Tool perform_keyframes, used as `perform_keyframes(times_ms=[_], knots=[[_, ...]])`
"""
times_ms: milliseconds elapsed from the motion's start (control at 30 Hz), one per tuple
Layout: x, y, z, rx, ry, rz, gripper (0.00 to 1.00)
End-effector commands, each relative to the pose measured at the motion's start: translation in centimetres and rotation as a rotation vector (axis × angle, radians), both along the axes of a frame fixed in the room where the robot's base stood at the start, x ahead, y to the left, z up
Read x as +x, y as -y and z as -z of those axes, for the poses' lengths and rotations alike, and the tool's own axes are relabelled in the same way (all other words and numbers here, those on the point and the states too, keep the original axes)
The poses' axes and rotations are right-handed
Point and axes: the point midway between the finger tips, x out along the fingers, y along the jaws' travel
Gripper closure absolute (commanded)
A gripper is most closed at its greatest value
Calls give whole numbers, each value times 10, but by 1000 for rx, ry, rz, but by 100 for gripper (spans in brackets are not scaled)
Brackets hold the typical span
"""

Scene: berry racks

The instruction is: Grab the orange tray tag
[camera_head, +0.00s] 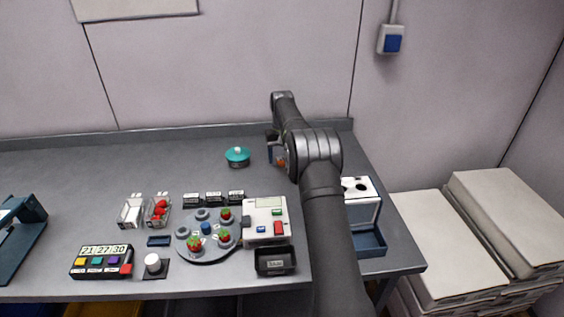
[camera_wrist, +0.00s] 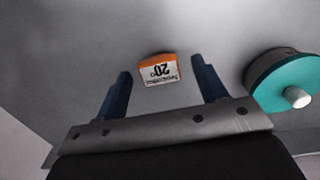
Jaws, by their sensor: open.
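The orange tray tag (camera_wrist: 160,71) has an orange top edge and a white face with a "20" that reads upside down in the wrist view. It rests on the grey tabletop. In the head view a small orange patch of it (camera_head: 281,163) shows beside my wrist, mostly hidden. My gripper (camera_wrist: 161,95) is open and empty, its two dark blue fingers apart. The tag appears between and just beyond the fingertips, with no visible contact. In the head view the gripper (camera_head: 274,148) is partly hidden by my arm.
A teal round object (camera_wrist: 285,84) with a pale knob stands right of the tag in the wrist view; in the head view it is left of my gripper (camera_head: 237,157). A round plate (camera_head: 207,253) with berries, clear punnets (camera_head: 131,212) and a white device (camera_head: 265,208) stand nearer the front.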

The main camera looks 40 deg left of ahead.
Motion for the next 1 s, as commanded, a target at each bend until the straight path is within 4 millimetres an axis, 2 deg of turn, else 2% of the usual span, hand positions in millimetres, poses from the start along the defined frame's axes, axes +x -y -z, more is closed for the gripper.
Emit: perform_keyframes(times_ms=[133, 367, 400, 633, 1000], knots=[[0, 0, 16, -1, -1, 0, 35], [0, 0, 18, 0, 0, 0, 35], [0, 0, 18, 0, 0, 0, 36], [0, 0, 17, 0, 0, 0, 82], [0, 0, 13, 1, 1, 0, 82]])
